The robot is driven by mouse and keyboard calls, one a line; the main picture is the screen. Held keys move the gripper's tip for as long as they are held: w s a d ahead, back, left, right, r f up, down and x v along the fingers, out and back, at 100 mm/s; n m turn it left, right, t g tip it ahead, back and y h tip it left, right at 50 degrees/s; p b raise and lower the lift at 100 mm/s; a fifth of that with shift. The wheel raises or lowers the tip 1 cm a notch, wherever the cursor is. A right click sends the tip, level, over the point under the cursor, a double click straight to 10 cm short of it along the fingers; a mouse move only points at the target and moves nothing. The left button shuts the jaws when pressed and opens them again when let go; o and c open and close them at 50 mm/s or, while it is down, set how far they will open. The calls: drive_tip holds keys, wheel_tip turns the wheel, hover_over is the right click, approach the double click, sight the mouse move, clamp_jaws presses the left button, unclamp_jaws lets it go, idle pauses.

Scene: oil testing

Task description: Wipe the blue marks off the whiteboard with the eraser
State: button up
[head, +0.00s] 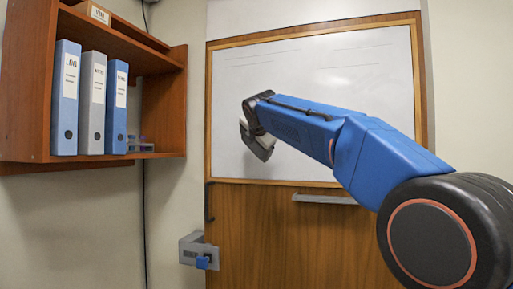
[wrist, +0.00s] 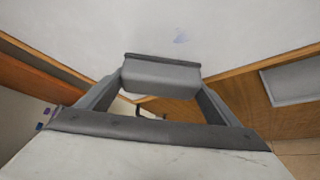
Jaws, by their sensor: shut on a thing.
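The whiteboard (head: 320,75) is white with a wooden frame and hangs on a wooden door panel. Faint grey lines run across its upper part in the head view. My gripper (head: 258,140) is in front of the board's left part. In the wrist view it is shut on the eraser (wrist: 160,77), a grey block with a darker edge, held between the two fingers. I cannot tell whether the eraser touches the board. My arm hides the board's lower right part.
A grey ledge (head: 325,199) is below the board. A wooden shelf (head: 170,110) with blue and grey binders (head: 91,105) hangs on the left wall.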

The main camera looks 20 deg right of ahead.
drive_tip(key=shift+s+a, duration=0.1)
drive_tip(key=shift+s+a, duration=0.4)
drive_tip(key=shift+s, duration=0.25)
drive_tip(key=shift+s+a, duration=0.4)
drive_tip(key=shift+s, duration=0.2)
drive_tip(key=shift+w+d, duration=0.6)
drive_tip(key=shift+w, duration=0.35)
drive_tip(key=shift+w+d, duration=0.65)
drive_tip(key=shift+w, duration=0.25)
drive_tip(key=shift+w+d, duration=0.6)
drive_tip(key=shift+w, duration=0.35)
